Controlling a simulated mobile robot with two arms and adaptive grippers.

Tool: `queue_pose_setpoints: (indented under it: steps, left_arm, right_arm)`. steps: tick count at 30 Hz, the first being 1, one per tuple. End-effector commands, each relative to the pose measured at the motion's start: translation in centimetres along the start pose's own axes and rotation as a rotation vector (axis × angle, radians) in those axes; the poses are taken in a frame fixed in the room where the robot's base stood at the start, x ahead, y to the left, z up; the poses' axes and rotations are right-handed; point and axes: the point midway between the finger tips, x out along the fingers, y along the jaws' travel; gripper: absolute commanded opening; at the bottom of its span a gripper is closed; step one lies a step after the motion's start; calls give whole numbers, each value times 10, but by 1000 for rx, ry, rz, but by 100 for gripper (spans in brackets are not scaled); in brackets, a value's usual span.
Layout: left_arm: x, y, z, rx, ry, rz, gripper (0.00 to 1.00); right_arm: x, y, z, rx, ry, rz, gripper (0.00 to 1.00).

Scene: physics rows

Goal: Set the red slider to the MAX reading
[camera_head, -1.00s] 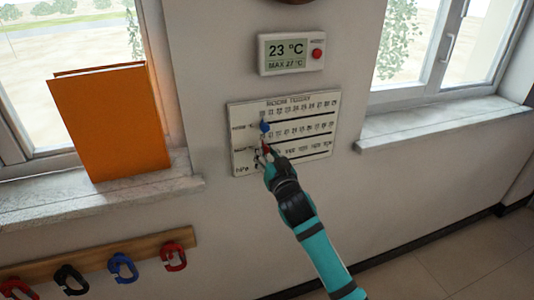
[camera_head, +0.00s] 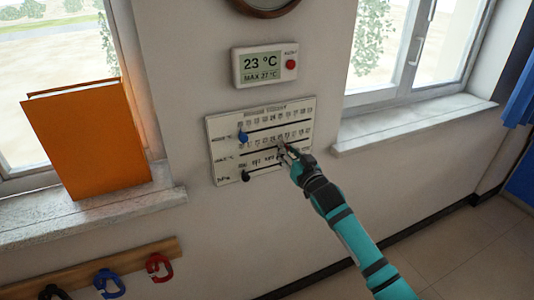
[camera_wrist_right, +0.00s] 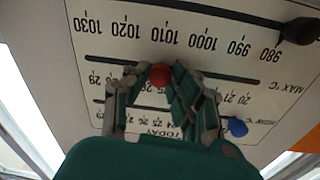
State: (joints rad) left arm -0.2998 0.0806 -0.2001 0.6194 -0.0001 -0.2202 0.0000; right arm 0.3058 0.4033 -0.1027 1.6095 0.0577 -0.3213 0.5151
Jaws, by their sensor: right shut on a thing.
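The white board (camera_head: 222,168) on the wall has three slotted scales. My right gripper (camera_head: 283,149) is at its middle slot, right of centre, and its fingers largely hide the red slider in the head view. The right wrist view shows the board upside down, with the red slider (camera_wrist_right: 158,76) between the shut fingers of my right gripper (camera_wrist_right: 159,80) on the MAX °C scale. The fingers cover the nearby numbers, so its exact reading cannot be told. A display (camera_head: 264,65) above reads 23 °C and MAX 27 °C. My left gripper is not in view.
A blue slider (camera_head: 242,137) sits at the left end of the top slot; a black slider (camera_head: 246,176) sits near the left end of the bottom slot. An orange book (camera_head: 88,140) stands on the left sill. Hooks (camera_head: 108,283) hang below it.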

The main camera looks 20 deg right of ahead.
Motion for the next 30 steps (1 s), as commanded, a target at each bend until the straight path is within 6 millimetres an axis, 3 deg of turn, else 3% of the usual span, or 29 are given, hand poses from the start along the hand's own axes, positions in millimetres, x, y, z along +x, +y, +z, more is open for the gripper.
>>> queue_pose_setpoints:
  steps: [3,7,20,21,26,30]
  left_arm:
    - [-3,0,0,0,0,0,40]
    - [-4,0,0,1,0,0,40]
    - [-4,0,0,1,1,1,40]
    - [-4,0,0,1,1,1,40]
    - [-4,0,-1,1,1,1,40]
    - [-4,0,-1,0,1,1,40]
  right_arm:
    - [1,22,-5,-3,0,2,0]
    - [1,34,-6,-1,2,0,0]
    - [2,39,-7,1,2,-1,0]
    - [2,39,-7,1,2,-1,25]
    - [2,39,-6,0,2,-1,46]
    - [2,39,-6,0,1,-1,47]
